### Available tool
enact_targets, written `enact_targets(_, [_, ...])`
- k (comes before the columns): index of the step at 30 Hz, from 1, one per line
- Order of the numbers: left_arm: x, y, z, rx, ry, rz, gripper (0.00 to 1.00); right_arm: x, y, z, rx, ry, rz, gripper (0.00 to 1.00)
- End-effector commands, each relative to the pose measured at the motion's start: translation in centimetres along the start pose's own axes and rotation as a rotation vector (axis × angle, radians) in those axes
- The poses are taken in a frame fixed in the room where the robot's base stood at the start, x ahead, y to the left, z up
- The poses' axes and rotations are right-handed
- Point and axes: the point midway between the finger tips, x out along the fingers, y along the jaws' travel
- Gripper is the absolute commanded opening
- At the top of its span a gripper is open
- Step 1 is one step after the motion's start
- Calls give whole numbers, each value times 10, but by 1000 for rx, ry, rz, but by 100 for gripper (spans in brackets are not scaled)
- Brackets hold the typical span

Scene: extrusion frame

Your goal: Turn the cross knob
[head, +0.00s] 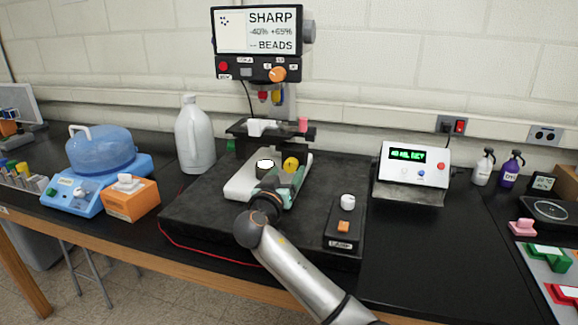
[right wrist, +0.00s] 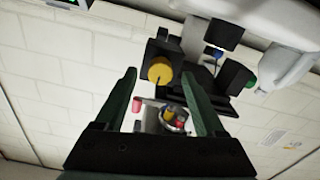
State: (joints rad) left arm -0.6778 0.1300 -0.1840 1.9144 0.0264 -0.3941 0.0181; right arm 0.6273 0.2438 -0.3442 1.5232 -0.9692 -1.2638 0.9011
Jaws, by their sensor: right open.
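A round yellow knob (head: 290,164) sits on the machine stage in the middle of the bench. No label on it can be read, so I cannot confirm that it is the cross knob. My right gripper (head: 288,179) is just in front of it, with green fingers apart and nothing seen between them. In the right wrist view the yellow knob (right wrist: 160,71) shows ahead, between the open fingertips (right wrist: 159,76); contact cannot be told. The arm and gripper hide part of the stage. My left gripper is not in view.
A display (head: 258,33) with an orange knob (head: 278,74) stands above the stage. A control box (head: 344,228) with a white knob (head: 347,201) is at the base's front right. A white jug (head: 194,137) stands left; a readout box (head: 413,165) stands right.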

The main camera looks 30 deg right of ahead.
Motion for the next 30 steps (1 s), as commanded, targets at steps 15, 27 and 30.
enact_targets(15, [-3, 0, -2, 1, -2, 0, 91, 24, 0, 0, 1, 1, -1, 72])
enact_targets(27, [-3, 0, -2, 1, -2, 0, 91, 24, 0, 0, 0, 0, -1, 31])
enact_targets(30, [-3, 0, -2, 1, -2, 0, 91, 24, 0, 0, 0, 0, -1, 20])
